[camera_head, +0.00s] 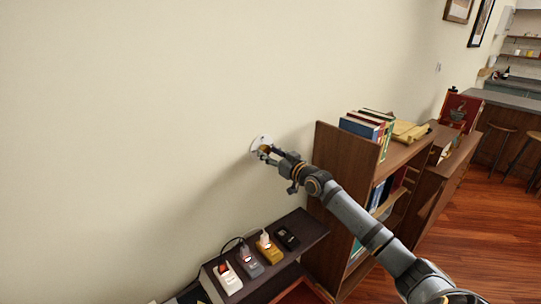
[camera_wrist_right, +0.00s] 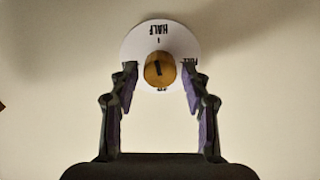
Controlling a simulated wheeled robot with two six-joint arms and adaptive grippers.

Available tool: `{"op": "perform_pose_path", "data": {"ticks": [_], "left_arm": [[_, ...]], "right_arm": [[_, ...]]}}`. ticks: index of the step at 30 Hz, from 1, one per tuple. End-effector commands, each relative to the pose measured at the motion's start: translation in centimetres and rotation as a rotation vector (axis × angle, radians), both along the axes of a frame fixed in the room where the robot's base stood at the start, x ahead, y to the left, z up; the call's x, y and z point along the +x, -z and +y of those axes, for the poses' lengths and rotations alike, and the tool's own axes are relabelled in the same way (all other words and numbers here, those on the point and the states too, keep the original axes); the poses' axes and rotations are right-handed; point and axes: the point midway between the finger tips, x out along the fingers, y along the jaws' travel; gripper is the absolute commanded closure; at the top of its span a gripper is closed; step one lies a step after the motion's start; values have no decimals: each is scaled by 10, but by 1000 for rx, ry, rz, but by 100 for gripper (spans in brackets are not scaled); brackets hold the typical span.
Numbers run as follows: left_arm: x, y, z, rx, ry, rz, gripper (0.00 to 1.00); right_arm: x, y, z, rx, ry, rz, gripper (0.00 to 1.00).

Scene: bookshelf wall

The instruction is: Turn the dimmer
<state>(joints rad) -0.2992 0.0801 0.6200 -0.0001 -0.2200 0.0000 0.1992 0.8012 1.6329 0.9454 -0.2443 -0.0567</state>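The dimmer is a white round plate (camera_wrist_right: 183,38) on the wall with a brass-coloured knob (camera_wrist_right: 159,70) at its centre. The plate reads "HALF" and "FULL", with the lettering upside down in the right wrist view; a dark mark shows on the knob face. My right gripper (camera_wrist_right: 159,84) is open, one finger on each side of the knob, with a gap on both sides. In the head view the plate (camera_head: 258,141) is partly covered by my right gripper (camera_head: 266,153). My left gripper is not in view.
A low dark shelf (camera_head: 312,229) below holds several devices, among them a white one (camera_head: 228,278) and a yellow one (camera_head: 268,250). A brown bookcase (camera_head: 338,150) with books (camera_head: 366,126) stands right of the dimmer. The wall around the dimmer is bare.

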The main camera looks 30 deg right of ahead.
Motion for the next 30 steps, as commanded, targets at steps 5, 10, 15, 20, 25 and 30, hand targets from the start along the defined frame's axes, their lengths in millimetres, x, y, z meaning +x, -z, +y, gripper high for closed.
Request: {"op": "perform_pose_path", "data": {"ticks": [5,10,15,20,25,30], "left_arm": [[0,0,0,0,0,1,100],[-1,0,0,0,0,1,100],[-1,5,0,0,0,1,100],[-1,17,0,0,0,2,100],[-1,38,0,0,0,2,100],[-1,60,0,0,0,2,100]], "right_arm": [[0,0,0,0,0,0,82],[0,0,0,-1,0,0,97],[0,2,0,-19,0,-1,97],[0,4,0,-83,0,-6,97],[0,6,0,-200,0,-17,97],[0,6,0,-356,0,-30,97]]}}
